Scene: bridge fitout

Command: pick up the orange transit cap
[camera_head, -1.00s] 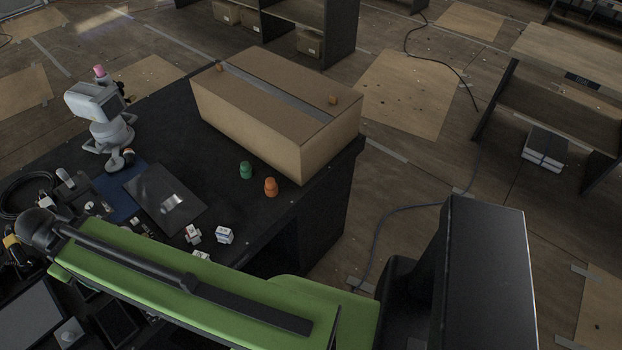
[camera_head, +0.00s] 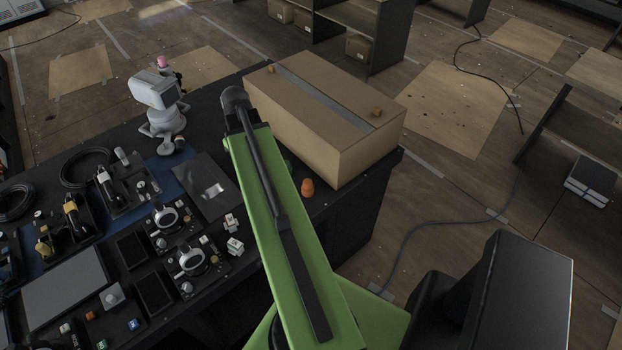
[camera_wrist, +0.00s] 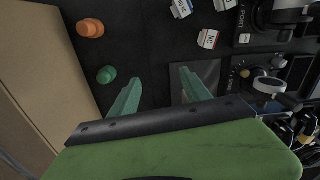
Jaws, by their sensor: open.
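The orange transit cap (camera_head: 307,187) stands on the dark bench beside the cardboard box, just right of my green arm in the head view. It also shows at the upper left of the wrist view (camera_wrist: 90,28). A green cap (camera_wrist: 106,75) sits near it, mostly hidden behind my arm in the head view. My gripper (camera_wrist: 160,76) is open and empty, its two green fingers apart over the bench. Both caps lie to the left of the fingers in the wrist view. The head view does not show the fingers.
The large cardboard box (camera_head: 325,110) stands right behind the caps, with small orange-brown pieces on top. A white device (camera_head: 158,100) stands at the back left. Small white labelled blocks (camera_head: 233,246), a dark panel (camera_head: 207,187) and several controls crowd the bench's left side.

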